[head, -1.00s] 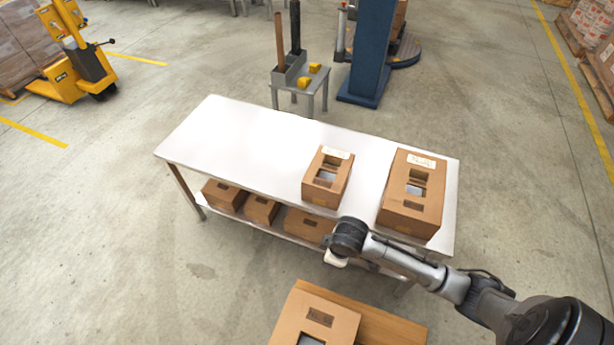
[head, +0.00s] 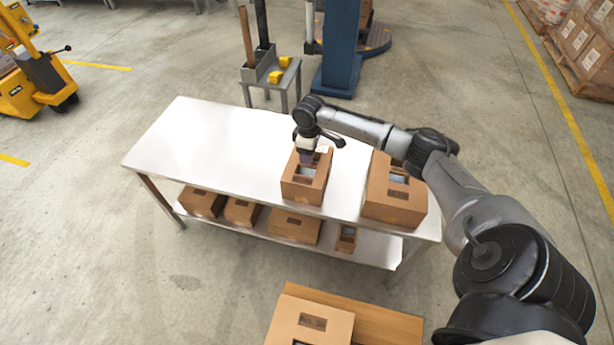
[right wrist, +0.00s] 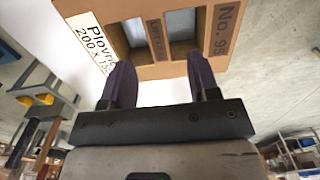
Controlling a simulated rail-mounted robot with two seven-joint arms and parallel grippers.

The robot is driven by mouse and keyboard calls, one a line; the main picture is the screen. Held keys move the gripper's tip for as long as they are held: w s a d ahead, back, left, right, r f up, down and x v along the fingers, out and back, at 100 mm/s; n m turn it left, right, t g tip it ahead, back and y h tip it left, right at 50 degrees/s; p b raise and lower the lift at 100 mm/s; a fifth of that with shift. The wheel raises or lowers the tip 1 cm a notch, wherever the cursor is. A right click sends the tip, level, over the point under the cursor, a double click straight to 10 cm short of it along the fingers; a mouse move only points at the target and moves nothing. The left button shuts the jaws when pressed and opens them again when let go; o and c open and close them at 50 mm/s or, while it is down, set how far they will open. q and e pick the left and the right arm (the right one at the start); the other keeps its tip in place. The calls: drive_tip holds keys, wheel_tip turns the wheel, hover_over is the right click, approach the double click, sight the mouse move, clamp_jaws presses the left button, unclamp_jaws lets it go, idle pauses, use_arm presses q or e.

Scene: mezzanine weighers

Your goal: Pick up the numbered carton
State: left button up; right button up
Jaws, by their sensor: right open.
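A brown carton (head: 303,189) with openings in its top stands on the white table. In the right wrist view the carton (right wrist: 190,67) shows "No. 95" on a dark strip and a white label, partly cut off. A strip runs between its two openings. My right gripper (head: 307,157) is over this carton, pointing down. In the right wrist view its two purple fingers (right wrist: 163,78) are apart with nothing between them, near the carton's openings. I cannot tell whether they touch it. My left gripper is not in view.
A larger carton (head: 394,205) stands to the right on the white table (head: 205,138), partly behind my arm. Several cartons sit on the shelf below. Another carton (head: 311,318) is at the near edge. A small grey stand (head: 270,74) and blue column (head: 339,48) are behind. The table's left half is clear.

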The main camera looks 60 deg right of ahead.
sight(308, 167)
drive_tip(key=shift+d+f+b, duration=0.1)
drive_tip(key=shift+f+b, duration=0.3)
drive_tip(key=shift+f, duration=1.1)
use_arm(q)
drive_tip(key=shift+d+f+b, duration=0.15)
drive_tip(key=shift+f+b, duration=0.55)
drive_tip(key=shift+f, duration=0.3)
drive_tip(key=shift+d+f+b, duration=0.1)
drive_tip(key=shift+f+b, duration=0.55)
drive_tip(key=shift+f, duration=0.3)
use_arm(e)
drive_tip(key=shift+w+f, duration=0.1)
drive_tip(key=shift+f, duration=2.55)
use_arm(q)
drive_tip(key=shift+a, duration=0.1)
use_arm(e)
drive_tip(key=shift+c, duration=0.2)
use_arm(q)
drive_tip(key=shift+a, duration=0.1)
use_arm(e)
drive_tip(key=c, duration=0.6)
clamp_jaws()
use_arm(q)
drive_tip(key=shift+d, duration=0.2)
use_arm(e)
drive_tip(key=shift+r, duration=0.1)
